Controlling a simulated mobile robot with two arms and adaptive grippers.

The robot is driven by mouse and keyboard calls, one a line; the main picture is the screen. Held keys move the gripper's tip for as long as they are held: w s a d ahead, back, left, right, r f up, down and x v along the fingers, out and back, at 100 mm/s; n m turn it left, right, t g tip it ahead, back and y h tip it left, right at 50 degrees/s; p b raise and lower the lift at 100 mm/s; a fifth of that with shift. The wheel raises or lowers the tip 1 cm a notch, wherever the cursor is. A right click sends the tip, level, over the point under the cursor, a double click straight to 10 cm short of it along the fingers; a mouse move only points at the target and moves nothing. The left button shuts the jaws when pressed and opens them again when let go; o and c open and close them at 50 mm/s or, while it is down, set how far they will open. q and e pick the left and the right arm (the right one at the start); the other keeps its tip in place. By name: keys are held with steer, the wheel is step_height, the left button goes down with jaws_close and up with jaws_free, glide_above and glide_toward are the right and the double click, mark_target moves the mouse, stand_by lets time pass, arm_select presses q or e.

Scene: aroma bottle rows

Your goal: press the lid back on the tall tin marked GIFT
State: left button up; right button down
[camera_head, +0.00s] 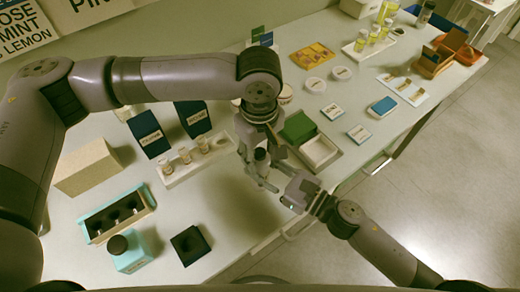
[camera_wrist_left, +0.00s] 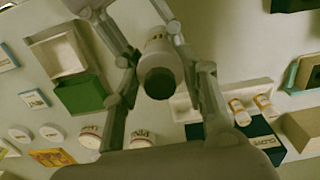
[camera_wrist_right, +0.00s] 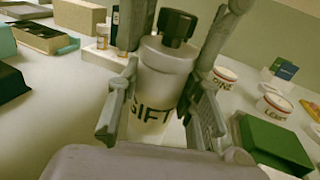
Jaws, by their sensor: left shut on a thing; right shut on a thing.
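The tall tin marked GIFT (camera_wrist_right: 155,90) stands upright in the right wrist view, pale with dark letters. My right gripper (camera_wrist_right: 160,112) is shut around its body from the side. My left gripper (camera_head: 262,172) comes down from above, shut on the lid.
A white tray with small bottles (camera_head: 168,175) is to the left. Bare table lies in front of the grippers.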

arm_select(q)
steer(key=o, duration=0.9)
step_height(320, 180, up, 12)
stand_by(0.3)
arm_select(e)
steer(key=c, duration=1)
jaws_free()
steer(key=shift+c, duration=0.2)
steer(key=v, duration=1.2)
